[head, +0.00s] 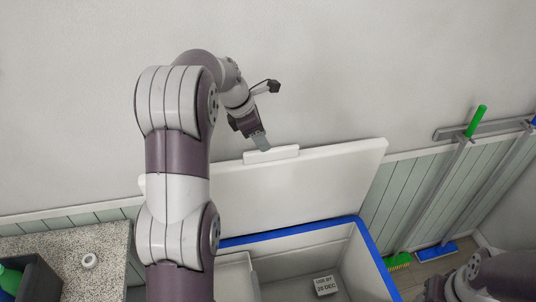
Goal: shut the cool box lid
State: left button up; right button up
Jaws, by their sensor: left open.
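The cool box (367,250) stands low in the head view, with a blue rim and pale inside walls. Its white lid (315,180) stands raised at the back, close to the wall, with a white handle block (271,155) on its top edge. My left gripper (262,142) is at that top edge, just above the handle block; I cannot tell if it touches. Its jaws are open. My left arm hides the left part of the lid and box. Part of my right arm shows at the bottom right, but its gripper is not seen.
Inside the box lies a small block (325,285) with a date label. A speckled counter (105,250) at left holds a white ring (89,261) and a dark crate (38,281) with green items. A green-handled broom (435,190) and a blue-headed one (437,253) lean at right.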

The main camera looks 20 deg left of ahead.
pick_arm(q)
jog(key=p+x, duration=0.1)
jog(key=x, duration=0.4)
jog(key=shift+w+a+f, duration=0.1)
jog(key=shift+w+a, duration=0.05)
jog(key=shift+w, duration=0.1)
jog(key=shift+w+a+f, duration=0.2)
jog(key=shift+f, duration=0.3)
jog(key=shift+w+a+f, duration=0.2)
jog(key=shift+f, duration=0.25)
jog(key=shift+s+f, duration=0.1)
jog(key=shift+s+d, duration=0.25)
jog(key=shift+d, duration=0.2)
jog(key=c, duration=0.4)
jog(key=shift+w, duration=0.1)
grip_shut()
pick_arm(e)
jog(key=shift+w+a+f, duration=0.1)
jog(key=shift+w+a, duration=0.15)
jog(key=shift+w, duration=0.2)
